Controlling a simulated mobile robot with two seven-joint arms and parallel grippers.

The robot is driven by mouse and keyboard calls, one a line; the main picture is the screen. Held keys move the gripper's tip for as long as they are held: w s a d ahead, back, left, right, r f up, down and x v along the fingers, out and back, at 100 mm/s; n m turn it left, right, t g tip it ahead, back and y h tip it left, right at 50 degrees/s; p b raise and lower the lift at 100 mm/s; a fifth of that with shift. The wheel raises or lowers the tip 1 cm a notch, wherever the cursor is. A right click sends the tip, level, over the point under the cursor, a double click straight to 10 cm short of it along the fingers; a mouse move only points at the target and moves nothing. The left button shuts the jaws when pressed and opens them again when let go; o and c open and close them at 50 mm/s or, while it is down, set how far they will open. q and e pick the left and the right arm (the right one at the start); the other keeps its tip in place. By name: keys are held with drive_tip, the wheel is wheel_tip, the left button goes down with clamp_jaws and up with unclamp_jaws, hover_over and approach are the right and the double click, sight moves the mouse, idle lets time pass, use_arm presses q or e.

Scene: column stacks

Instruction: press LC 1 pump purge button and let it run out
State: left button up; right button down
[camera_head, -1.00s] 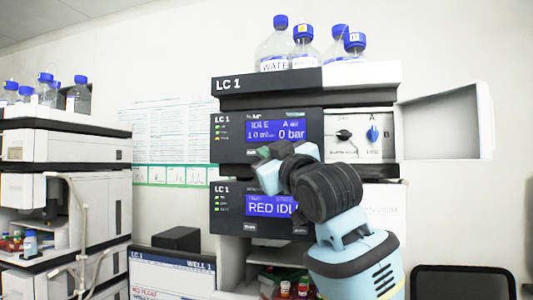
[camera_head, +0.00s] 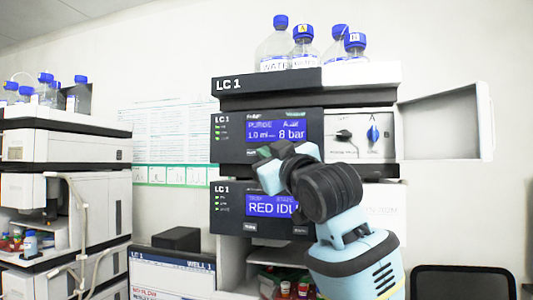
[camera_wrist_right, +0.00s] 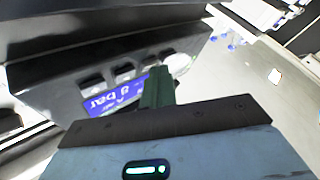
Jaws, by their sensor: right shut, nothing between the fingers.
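The LC 1 pump module (camera_head: 230,140) is in the middle of the head view. Its blue screen (camera_head: 275,131) reads PURGE, about 1.0 ml and 8 bar. My right gripper (camera_head: 264,152) is shut and empty, with its fingertips at the lower edge of the pump panel, hiding part of the button row. In the right wrist view the dark green fingertips (camera_wrist_right: 158,88) are close to the panel, next to several dark buttons (camera_wrist_right: 123,72) and the screen (camera_wrist_right: 110,98). I cannot tell whether they touch a button. My left gripper is not in view.
An open white door (camera_head: 445,125) hangs right of the pump, beside a black knob (camera_head: 344,135) and a blue knob (camera_head: 374,134). A second LC 1 module (camera_head: 228,208) sits below. Blue-capped bottles (camera_head: 280,45) stand on top. Another stack (camera_head: 60,150) stands at left.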

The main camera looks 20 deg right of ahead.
drive_tip(key=shift+s+a+f, duration=0.1)
drive_tip(key=shift+s+a, duration=0.25)
drive_tip(key=shift+s, duration=0.2)
drive_tip(key=shift+s+a, duration=0.1)
drive_tip(key=shift+s+a, duration=0.7)
drive_tip(key=shift+s, duration=0.3)
drive_tip(key=shift+s+a, duration=0.65)
drive_tip(key=shift+s, duration=0.35)
